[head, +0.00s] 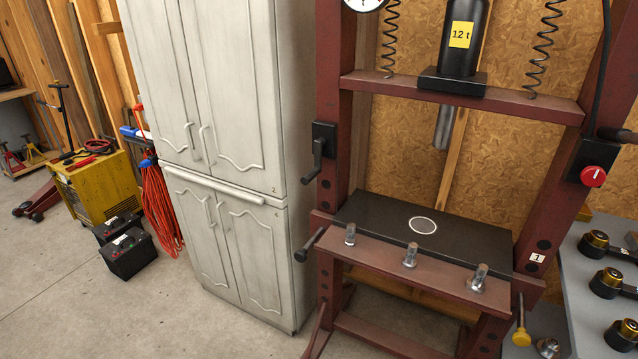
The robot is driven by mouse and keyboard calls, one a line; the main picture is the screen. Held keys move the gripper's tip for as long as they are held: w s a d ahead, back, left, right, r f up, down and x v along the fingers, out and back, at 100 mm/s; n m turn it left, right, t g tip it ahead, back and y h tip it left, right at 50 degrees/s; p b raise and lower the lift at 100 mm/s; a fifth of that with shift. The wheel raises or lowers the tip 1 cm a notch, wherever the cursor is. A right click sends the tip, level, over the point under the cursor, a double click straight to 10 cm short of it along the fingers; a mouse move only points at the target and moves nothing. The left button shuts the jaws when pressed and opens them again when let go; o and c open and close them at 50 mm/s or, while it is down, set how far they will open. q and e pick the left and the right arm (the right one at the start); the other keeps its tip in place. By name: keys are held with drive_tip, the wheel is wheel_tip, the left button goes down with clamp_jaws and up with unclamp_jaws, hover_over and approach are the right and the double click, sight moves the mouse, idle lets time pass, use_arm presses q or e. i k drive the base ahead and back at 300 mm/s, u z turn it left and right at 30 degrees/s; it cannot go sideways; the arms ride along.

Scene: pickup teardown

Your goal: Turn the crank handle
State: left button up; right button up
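A dark red shop press stands on the right, with a black box on its left post (333,90). A black crank handle (317,160) hangs down from that box, its grip angled to the lower left. A second black handle (308,245) sticks out to the left of the post lower down, by the press bed. The frame does not show which of the two turns what. Neither of my grippers is in view.
A white cabinet (230,100) stands close to the left of the press, near both handles. The black press bed (370,213) has metal pins along its front. A red knob (593,176) is on the right post. Black batteries (128,255) sit on the floor left. Concrete floor front left is clear.

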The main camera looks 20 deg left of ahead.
sight(310, 174)
drive_tip(key=k, duration=0.25)
drive_tip(key=z, duration=1.35)
drive_tip(key=i, duration=1)
drive_tip(key=u, duration=2.55)
